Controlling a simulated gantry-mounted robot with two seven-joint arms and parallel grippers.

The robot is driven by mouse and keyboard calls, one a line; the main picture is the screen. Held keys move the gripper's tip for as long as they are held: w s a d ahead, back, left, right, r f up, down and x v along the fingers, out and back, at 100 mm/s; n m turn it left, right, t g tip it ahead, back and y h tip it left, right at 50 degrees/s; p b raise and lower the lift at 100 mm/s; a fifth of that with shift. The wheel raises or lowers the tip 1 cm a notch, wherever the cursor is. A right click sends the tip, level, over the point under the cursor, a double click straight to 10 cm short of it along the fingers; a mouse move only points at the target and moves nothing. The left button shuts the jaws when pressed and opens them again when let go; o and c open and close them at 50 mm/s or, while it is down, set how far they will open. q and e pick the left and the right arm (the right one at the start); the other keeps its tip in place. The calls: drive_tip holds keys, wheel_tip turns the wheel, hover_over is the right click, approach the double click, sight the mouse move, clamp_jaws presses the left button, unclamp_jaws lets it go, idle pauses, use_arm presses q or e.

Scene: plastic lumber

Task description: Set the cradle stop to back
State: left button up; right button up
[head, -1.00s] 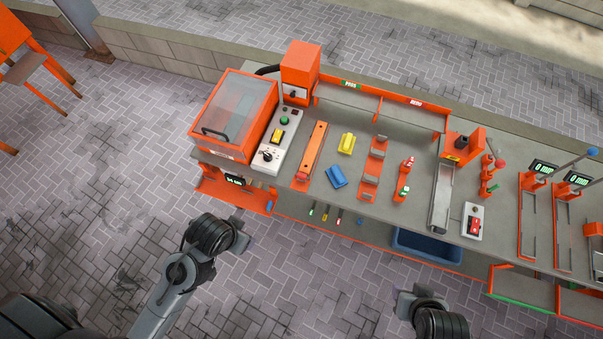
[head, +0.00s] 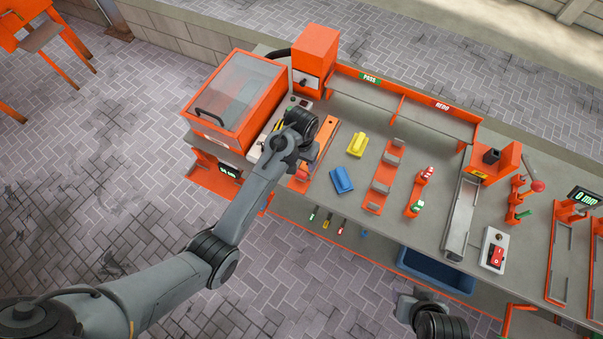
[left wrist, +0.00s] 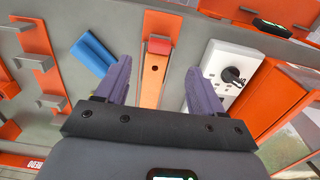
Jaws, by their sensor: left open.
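A long orange rail (head: 325,140), which looks like the cradle, lies on the bench. A red block (left wrist: 158,46), which looks like its stop, sits at the rail's front end; it also shows in the head view (head: 302,173). In the head view the left wrist hides part of the rail. My right gripper (head: 408,300) hangs before the bench; its jaws are unclear.
A blue block (head: 341,180) and a yellow block (head: 357,144) lie right of the rail. A white control box with a black knob (left wrist: 231,75) stands close on the other side. An orange bracketed plate (head: 376,204) and lidded orange box (head: 195,119) flank these.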

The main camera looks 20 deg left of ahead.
sight(301, 173)
use_arm(q)
drive_tip(key=f, duration=1)
drive_tip(key=shift+w, duration=0.35)
